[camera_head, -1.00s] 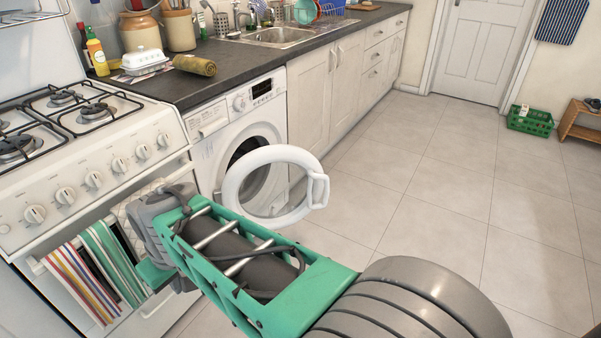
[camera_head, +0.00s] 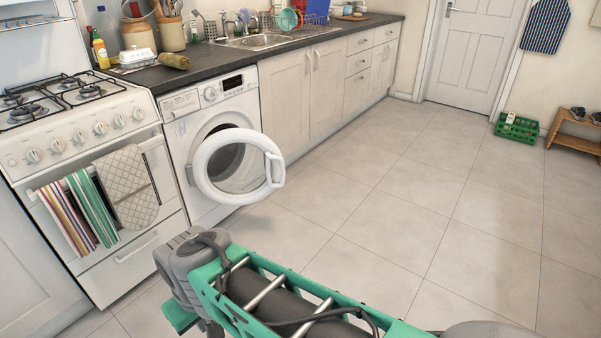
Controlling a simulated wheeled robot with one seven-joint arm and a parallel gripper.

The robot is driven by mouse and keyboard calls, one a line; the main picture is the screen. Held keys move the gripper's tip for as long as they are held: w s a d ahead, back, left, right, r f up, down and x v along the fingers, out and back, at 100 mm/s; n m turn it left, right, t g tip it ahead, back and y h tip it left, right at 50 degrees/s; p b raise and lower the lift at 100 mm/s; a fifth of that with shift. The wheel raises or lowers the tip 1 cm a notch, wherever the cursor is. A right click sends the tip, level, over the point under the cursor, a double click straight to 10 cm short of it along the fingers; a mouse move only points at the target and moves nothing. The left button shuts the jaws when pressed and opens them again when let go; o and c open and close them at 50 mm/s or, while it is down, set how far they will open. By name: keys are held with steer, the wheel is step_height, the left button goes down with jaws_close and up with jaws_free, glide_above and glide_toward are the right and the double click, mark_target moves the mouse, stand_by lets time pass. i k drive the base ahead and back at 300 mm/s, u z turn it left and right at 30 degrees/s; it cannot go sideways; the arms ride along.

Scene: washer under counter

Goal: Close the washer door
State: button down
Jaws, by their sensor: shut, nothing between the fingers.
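The white washer (camera_head: 244,108) stands under the counter, just right of the cooker. Its round door (camera_head: 204,168) is open, swung out toward me and to the right. The door has a white ring, a clear window and a handle (camera_head: 275,170) on its right side. Part of the dark drum opening shows behind the door. My green and grey arm crosses the bottom of the view, nearer to me than the door, with floor showing between them in the picture. My gripper's fingers are not visible.
The white cooker (camera_head: 85,130) stands left of the washer, with towels (camera_head: 130,185) hanging on its front rail. White cupboards (camera_head: 315,95) run to the right under the dark counter. A green crate (camera_head: 517,128) sits far right.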

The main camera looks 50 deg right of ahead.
mark_target(198, 175)
steer(key=z, duration=0.55)
steer(key=i, duration=0.45)
steer(key=z, duration=0.55)
steer(key=i, duration=1.15)
steer(key=u, duration=0.6)
